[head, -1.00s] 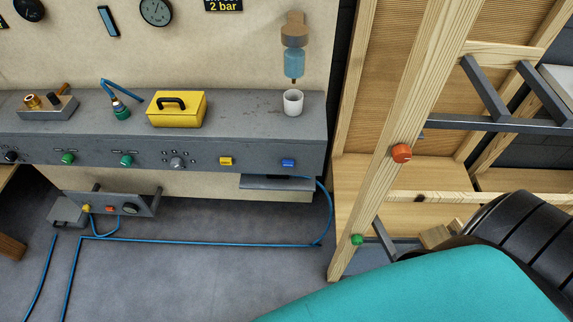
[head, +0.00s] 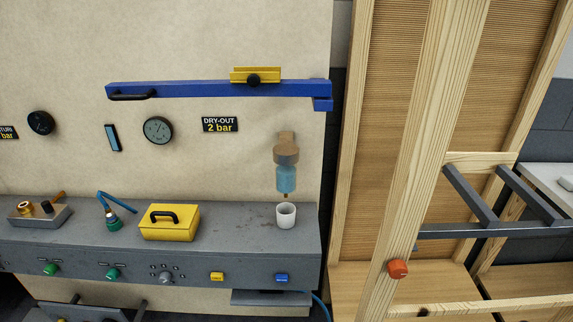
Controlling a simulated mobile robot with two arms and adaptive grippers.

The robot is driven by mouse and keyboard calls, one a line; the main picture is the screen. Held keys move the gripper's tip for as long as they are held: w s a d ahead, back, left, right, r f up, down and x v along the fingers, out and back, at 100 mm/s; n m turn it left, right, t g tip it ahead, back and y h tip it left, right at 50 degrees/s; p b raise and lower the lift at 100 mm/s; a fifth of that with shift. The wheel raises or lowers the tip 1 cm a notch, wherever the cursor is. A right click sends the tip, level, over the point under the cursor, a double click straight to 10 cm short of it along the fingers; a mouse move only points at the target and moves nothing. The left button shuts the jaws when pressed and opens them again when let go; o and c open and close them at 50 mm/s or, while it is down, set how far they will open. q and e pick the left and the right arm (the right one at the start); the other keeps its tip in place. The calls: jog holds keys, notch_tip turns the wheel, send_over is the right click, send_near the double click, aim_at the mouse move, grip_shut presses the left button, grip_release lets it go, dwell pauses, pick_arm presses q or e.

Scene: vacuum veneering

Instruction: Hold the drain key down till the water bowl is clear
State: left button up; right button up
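The water bowl (head: 286,179) is a translucent bowl with blue water showing in it, under a brown cap on the beige wall panel. A small brass-coloured drain tip sits below it, and a white cup (head: 286,217) stands open on the grey bench under that tip. A blue key (head: 281,277) and a yellow key (head: 217,276) are on the bench's front face; their labels cannot be read, so I cannot tell which is the drain key. Neither of my grippers is in view.
The grey bench (head: 245,240) carries a yellow box (head: 169,222) with a black handle. A blue bar (head: 205,90) and a "DRY-OUT 2 bar" sign (head: 220,125) are on the panel. A wooden frame (head: 420,150) with an orange knob (head: 397,268) stands at the right.

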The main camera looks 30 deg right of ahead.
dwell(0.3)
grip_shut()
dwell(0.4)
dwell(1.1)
